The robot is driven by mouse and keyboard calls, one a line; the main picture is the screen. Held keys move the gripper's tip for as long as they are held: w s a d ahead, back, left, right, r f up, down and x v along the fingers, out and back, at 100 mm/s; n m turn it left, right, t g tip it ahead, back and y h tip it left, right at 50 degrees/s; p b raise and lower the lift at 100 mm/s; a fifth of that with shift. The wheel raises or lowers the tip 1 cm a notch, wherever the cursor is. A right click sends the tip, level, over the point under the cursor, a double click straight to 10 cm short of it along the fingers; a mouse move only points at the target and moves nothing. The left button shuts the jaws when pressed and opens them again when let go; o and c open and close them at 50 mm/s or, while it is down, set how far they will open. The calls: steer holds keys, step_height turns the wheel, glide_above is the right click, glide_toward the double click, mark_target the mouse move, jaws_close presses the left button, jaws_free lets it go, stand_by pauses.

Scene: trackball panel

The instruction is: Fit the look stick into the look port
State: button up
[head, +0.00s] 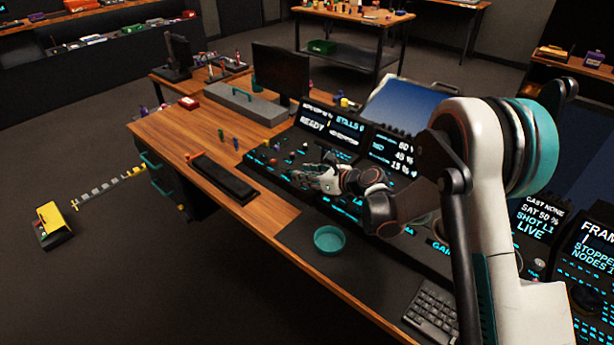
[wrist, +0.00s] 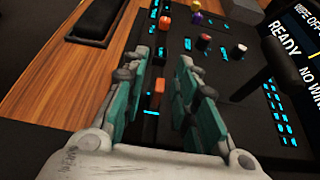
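My gripper (wrist: 168,82) is open over the control panel (wrist: 222,95), its teal-padded fingers wide apart. A small orange-red piece (wrist: 158,92) shows between the fingers in the wrist view, with a gap on both sides. In the head view my gripper (head: 318,178) is low over the panel's left part. Beyond the fingers stand an orange piece (wrist: 165,21), a yellow one (wrist: 195,18) and two light-and-dark knobs (wrist: 204,42). I cannot tell which piece is the look stick or which spot is the look port.
A black tray (head: 222,178) lies on the wooden desk (head: 165,122), with small pegs (head: 235,142) behind it. A dark upright part (wrist: 270,62) and lit screens (head: 330,124) rise beside my gripper. The desk's left end has free room.

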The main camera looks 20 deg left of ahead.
steer(key=p+v, duration=0.4)
steer(key=v, duration=0.8)
steer(key=shift+d+r, duration=0.2)
steer(key=s+d+r+n+t+h, duration=0.1)
steer(key=s+d+r+n+h, duration=0.2)
steer(key=s+d+r+n, duration=0.4)
steer(key=s+d+r+n+h, duration=0.3)
steer(key=s+d+r+n, duration=0.1)
steer(key=d+r, duration=0.6)
steer(key=s+d+r+n+t+h, duration=0.1)
steer(key=s+d+n+h, duration=0.5)
steer(key=s+d+n, duration=0.5)
steer(key=s+d, duration=0.5)
steer(key=s, duration=0.3)
steer(key=shift+s+r, duration=0.25)
steer(key=shift+s, duration=0.1)
steer(key=shift+d, duration=0.1)
steer(key=shift+c, duration=0.6)
